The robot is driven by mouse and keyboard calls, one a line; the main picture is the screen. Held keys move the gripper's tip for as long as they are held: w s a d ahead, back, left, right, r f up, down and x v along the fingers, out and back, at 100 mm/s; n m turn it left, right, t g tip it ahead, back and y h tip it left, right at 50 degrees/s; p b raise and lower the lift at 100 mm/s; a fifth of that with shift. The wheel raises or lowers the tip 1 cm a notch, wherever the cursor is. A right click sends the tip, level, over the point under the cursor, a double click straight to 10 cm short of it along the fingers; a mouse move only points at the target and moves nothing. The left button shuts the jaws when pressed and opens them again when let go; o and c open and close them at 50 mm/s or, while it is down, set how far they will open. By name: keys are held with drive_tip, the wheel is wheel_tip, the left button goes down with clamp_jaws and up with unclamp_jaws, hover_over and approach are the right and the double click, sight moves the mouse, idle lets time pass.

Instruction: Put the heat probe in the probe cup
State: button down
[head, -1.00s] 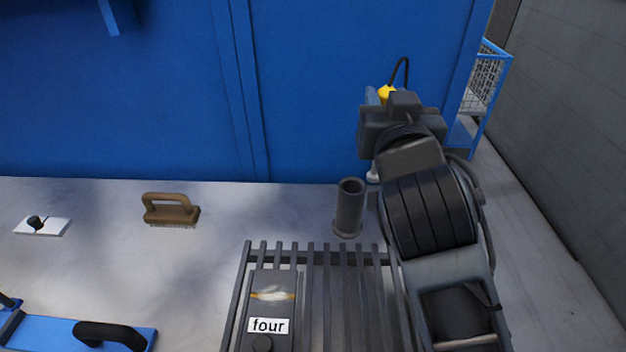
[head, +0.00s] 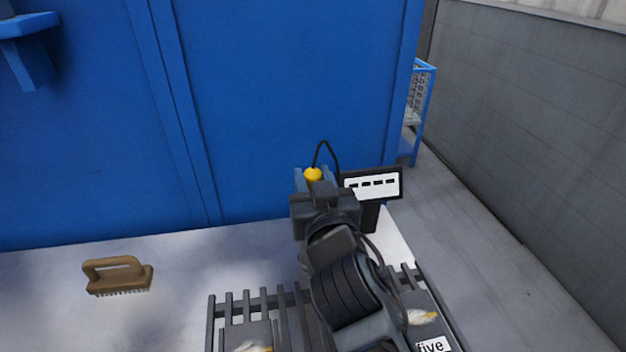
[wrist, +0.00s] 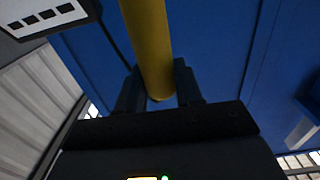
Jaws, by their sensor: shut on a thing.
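The heat probe's yellow body (head: 313,174) shows just above my gripper (head: 316,188) in the head view, with a black cable looping from its top. In the wrist view the yellow body (wrist: 150,40) runs down between the two dark fingers of my gripper (wrist: 158,88), which are shut on it. The probe's lower end is hidden by my gripper and arm in the head view. The probe cup is not visible now; my arm covers the middle of the bench there.
A brown brush (head: 117,275) lies at left. A slatted grill (head: 285,325) with dark plates, one labelled "five" (head: 432,345), is in front. A blue wall (head: 270,100) rises behind the bench.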

drive_tip(key=shift+f, duration=0.1)
drive_tip(key=shift+f, duration=0.1)
drive_tip(key=c, duration=0.7)
unclamp_jaws()
drive_tip(key=shift+c, duration=0.2)
drive_tip(key=shift+r, duration=0.25)
drive_tip(key=b+v, duration=0.1)
drive_tip(key=v, duration=1.1)
drive_tip(key=shift+f, duration=0.1)
